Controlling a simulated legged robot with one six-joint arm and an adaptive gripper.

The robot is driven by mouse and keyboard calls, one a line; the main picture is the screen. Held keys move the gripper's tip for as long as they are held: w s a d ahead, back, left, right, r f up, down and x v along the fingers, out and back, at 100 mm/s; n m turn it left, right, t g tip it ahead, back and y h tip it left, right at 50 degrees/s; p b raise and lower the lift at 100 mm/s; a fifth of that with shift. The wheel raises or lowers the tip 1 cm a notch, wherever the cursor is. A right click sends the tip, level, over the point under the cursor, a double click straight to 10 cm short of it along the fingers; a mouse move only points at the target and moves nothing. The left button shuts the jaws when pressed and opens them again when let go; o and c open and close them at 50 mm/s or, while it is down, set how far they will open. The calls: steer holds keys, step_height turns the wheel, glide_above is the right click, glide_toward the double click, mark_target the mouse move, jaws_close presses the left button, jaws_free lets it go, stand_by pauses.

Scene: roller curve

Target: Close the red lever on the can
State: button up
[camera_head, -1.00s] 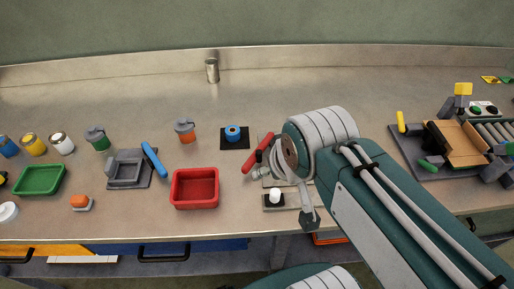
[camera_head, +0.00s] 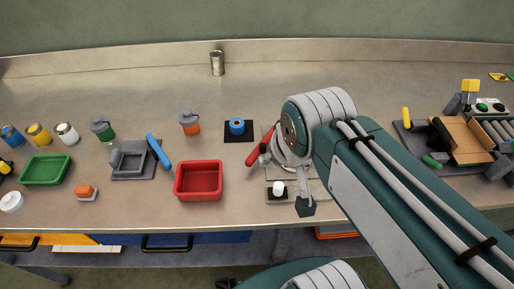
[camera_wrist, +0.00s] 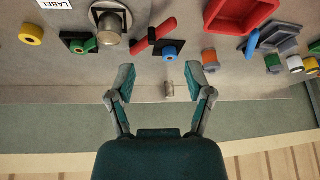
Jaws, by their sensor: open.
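In the wrist view the red lever (camera_wrist: 151,36) shows at the top, left of centre, beside a rounded metal piece (camera_wrist: 111,26) on a plate. A small metal can (camera_head: 217,64) stands upright by the back wall; it also shows in the wrist view (camera_wrist: 168,90), beyond the fingers. My gripper (camera_wrist: 159,72) is open and empty, its fingers apart and not touching the lever. In the head view my arm hides most of the gripper.
A blue roll on a black square (camera_head: 237,128) sits just left of the lever. A white-knobbed block (camera_head: 277,196) is near the front edge. The back of the bench is mostly clear.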

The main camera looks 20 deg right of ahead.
steer(key=w+f+m+g, duration=0.1)
steer(key=w+m+g, duration=0.2)
steer(key=w+m, duration=0.3)
steer(key=m+g, duration=0.2)
steer(key=m, duration=0.1)
glide_toward(251, 156)
step_height(251, 156, down, 10)
steer(key=shift+f, duration=0.2)
steer(key=shift+c, duration=0.3)
jaws_close()
